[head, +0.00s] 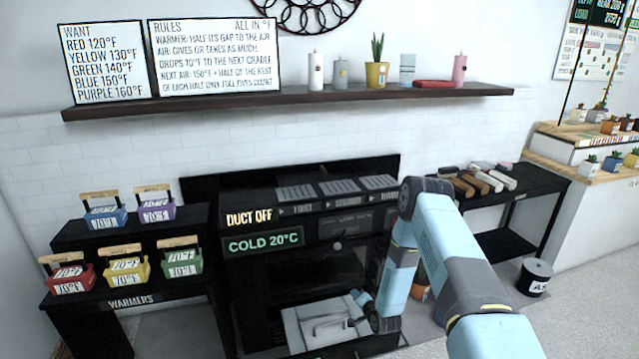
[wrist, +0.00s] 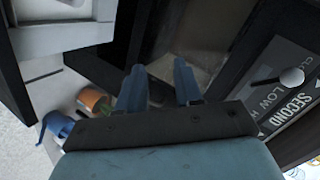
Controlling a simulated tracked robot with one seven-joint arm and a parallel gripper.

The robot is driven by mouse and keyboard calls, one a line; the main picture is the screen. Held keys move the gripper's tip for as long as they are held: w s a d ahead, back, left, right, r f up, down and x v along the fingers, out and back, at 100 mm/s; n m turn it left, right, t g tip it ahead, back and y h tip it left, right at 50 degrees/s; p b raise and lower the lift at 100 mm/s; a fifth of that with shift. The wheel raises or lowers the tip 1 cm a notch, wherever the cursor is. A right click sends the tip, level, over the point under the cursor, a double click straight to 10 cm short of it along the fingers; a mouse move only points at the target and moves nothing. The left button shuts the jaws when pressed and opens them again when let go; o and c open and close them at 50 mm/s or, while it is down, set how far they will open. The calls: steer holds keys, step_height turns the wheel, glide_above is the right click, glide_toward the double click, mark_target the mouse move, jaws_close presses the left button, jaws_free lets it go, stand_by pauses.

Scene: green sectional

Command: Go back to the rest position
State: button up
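My gripper (wrist: 158,72) shows in the wrist view with its two blue fingers apart and nothing between them. In the head view my light-blue arm reaches from the lower right up to a bend and down in front of the black stove unit (head: 262,205). Its wrist end is low, by the pale open drawer or tray (head: 300,325); I cannot make out the fingertips clearly there. The wrist view shows a dark opening ahead of the fingers and a panel marked SECOND with a white knob (wrist: 291,77) at right.
Several coloured warmers, such as the red one (head: 70,277), stand on black stepped shelves at left. A black side table (head: 510,235) holds several bars at right. An orange plant pot (wrist: 96,100) and a blue object (wrist: 55,126) lie left of my fingers. A dark bin (head: 534,278) stands on the floor.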

steer(key=w+d+r+n+g+h, duration=0.1)
steer(key=w+d+r+n, duration=0.15)
steer(key=r, duration=1.05)
steer(key=w+d+r+n+g+h, duration=0.1)
steer(key=w+r, duration=0.2)
steer(key=r, duration=0.9)
steer(key=s+d+r+n+h, duration=0.1)
steer(key=s+r, duration=0.2)
steer(key=r, duration=0.4)
steer(key=s+d+r+g, duration=0.1)
steer(key=s+r, duration=0.2)
steer(key=r, duration=0.5)
steer(key=s+d+r+n+h, duration=0.1)
steer(key=s+r, duration=0.2)
steer(key=r, duration=0.4)
steer(key=s+d+r+n+g, duration=0.1)
steer(key=s+r, duration=0.6)
steer(key=s, duration=0.2)
steer(key=s+d+r+g, duration=0.1)
steer(key=s+r, duration=0.7)
steer(key=s, duration=0.2)
steer(key=s+r+n+g, duration=0.1)
steer(key=s+r+n, duration=0.1)
steer(key=s, duration=2)
steer(key=shift+r+g, duration=0.3)
steer(key=shift+r, duration=0.25)
steer(key=shift+w+d, duration=0.1)
steer(key=shift+d, duration=0.05)
